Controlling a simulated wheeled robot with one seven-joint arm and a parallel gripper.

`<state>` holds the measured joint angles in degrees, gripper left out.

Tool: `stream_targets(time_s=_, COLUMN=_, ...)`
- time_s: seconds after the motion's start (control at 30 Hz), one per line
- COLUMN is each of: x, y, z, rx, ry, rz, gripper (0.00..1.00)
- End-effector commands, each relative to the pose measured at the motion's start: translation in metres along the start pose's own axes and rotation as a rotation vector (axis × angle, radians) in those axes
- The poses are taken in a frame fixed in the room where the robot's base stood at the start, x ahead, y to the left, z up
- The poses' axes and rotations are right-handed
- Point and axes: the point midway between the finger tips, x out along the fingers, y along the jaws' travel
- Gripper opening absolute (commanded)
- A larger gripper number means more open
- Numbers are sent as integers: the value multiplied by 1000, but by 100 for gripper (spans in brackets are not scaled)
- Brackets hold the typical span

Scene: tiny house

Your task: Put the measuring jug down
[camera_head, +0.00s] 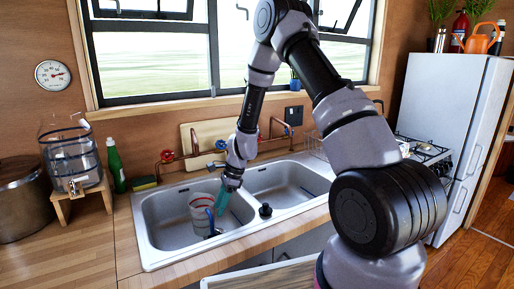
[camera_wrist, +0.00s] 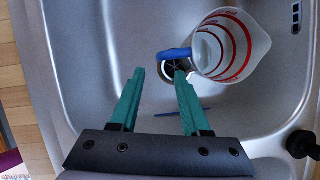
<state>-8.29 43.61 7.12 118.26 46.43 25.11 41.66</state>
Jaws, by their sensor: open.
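The measuring jug (camera_head: 201,212) is a clear cup with red markings and a blue handle. It stands in the left basin of the double sink (camera_head: 163,240). In the wrist view the jug (camera_wrist: 232,47) is at the upper right, its blue handle pointing left over the drain. My gripper (camera_head: 219,204), with green fingers, is just right of the jug in the head view. In the wrist view my gripper (camera_wrist: 156,75) is open with nothing between the fingers. The right fingertip is close to the handle; I cannot tell if they touch.
A thin blue item (camera_wrist: 183,111) lies on the basin floor. A black stopper-like knob (camera_head: 265,210) stands on the rim between the basins. A green bottle (camera_head: 116,165), a sponge (camera_head: 144,183) and a water dispenser (camera_head: 72,158) stand left. The right basin (camera_head: 285,185) looks empty.

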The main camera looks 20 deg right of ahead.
Motion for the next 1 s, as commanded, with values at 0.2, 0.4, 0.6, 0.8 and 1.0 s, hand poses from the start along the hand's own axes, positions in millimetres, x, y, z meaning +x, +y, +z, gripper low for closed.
stream_targets(time_s=0.2, x=-64, y=-9, z=13, rx=-132, ry=4, rz=-64, gripper=47)
stream_targets(time_s=0.4, x=-176, y=2, z=30, rx=-386, ry=46, rz=-166, gripper=47)
stream_targets(time_s=0.6, x=-275, y=38, z=39, rx=-627, ry=129, rz=-253, gripper=47)
stream_targets(time_s=0.8, x=-354, y=93, z=40, rx=-848, ry=249, rz=-324, gripper=47)
stream_targets(time_s=1.0, x=-409, y=158, z=35, rx=-1038, ry=396, rz=-370, gripper=47)
